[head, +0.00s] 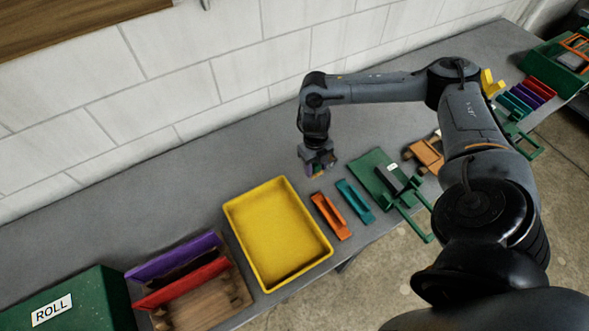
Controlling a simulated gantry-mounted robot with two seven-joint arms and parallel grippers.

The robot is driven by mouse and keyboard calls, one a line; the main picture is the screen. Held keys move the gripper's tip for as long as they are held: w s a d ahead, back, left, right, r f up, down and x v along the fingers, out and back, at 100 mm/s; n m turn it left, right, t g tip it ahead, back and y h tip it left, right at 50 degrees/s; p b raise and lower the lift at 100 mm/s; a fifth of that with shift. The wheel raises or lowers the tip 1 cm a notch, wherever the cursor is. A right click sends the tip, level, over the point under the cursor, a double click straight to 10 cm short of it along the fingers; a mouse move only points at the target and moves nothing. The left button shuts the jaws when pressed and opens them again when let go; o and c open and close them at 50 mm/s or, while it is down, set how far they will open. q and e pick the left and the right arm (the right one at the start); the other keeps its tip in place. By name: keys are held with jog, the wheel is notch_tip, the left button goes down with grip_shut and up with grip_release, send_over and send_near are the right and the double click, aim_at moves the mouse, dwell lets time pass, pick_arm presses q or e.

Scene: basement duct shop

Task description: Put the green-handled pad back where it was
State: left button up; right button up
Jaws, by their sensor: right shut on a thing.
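My right gripper (318,162) hangs pointing down over the grey bench, behind the orange tool and to the right of the yellow tray's back corner. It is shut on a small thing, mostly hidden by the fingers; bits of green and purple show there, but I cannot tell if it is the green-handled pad. No green-handled pad can be made out clearly elsewhere. An orange handled tool (330,216) and a teal handled tool (355,201) lie side by side on the bench. My left gripper is not in view.
A yellow tray (322,246), empty, stands left of the tools. Farther left are a wooden rack (205,309) with purple and red panels and a green ROLL box (85,296). A green fixture (372,166) stands right. The bench (240,150) is bare behind the tray.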

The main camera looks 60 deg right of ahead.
send_over(295, 175)
notch_tip(295, 175, down, 5)
jog(key=shift+w+r, duration=0.1)
jog(key=shift+f, duration=1.85)
jog(key=shift+d+f, duration=0.1)
jog(key=shift+f, duration=0.05)
jog(key=shift+f, duration=0.15)
jog(key=o, duration=1)
